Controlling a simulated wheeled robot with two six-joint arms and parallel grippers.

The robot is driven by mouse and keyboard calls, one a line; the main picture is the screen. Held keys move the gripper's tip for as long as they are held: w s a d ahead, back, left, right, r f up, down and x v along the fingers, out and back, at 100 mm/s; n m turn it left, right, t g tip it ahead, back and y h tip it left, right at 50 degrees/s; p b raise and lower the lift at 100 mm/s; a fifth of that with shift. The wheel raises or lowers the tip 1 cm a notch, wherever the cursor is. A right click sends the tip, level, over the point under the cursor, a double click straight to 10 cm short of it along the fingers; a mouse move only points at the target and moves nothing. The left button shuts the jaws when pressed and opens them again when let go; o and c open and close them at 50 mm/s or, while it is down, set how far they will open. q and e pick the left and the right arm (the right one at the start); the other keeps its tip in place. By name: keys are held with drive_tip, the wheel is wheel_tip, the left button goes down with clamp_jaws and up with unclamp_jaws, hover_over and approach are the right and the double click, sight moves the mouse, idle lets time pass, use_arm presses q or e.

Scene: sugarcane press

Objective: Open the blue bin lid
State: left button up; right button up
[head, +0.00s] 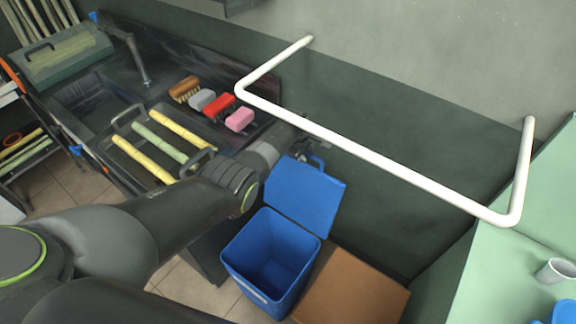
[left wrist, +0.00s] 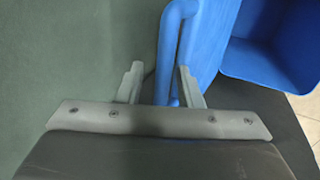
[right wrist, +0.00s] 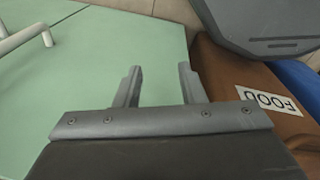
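The blue bin (head: 270,262) stands on the floor, its mouth uncovered. Its blue lid (head: 305,197) is swung up and back, tilted toward the wall. The lid has a loop handle (head: 318,162) at its upper edge. My left gripper (head: 304,138) is at that edge, partly hidden by its own arm. In the left wrist view the left gripper's fingers (left wrist: 160,78) are apart, with the blue handle (left wrist: 170,45) between them, nearer the right finger. My right gripper (right wrist: 158,80) is open and empty above a green surface.
A brown box (head: 352,290) stands right of the bin; its FOOD label (right wrist: 267,101) shows in the right wrist view. A white rail (head: 380,162) juts from the wall above. A tray of canes (head: 155,140) and coloured brushes (head: 220,105) lie on the left counter.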

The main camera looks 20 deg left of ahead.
use_arm(q)
drive_tip(key=shift+v, duration=0.95)
drive_tip(key=s+a, duration=0.4)
drive_tip(key=s, duration=0.8)
drive_tip(key=shift+p, duration=0.45)
drive_tip(key=shift+f, duration=0.1)
drive_tip(key=w+r+p+v, duration=0.1)
drive_tip(key=p+v, duration=0.8)
drive_tip(key=v, duration=1.1)
drive_tip(key=shift+w+d+r, duration=0.15)
drive_tip(key=shift+w+d, duration=0.2)
drive_tip(key=shift+w, duration=0.5)
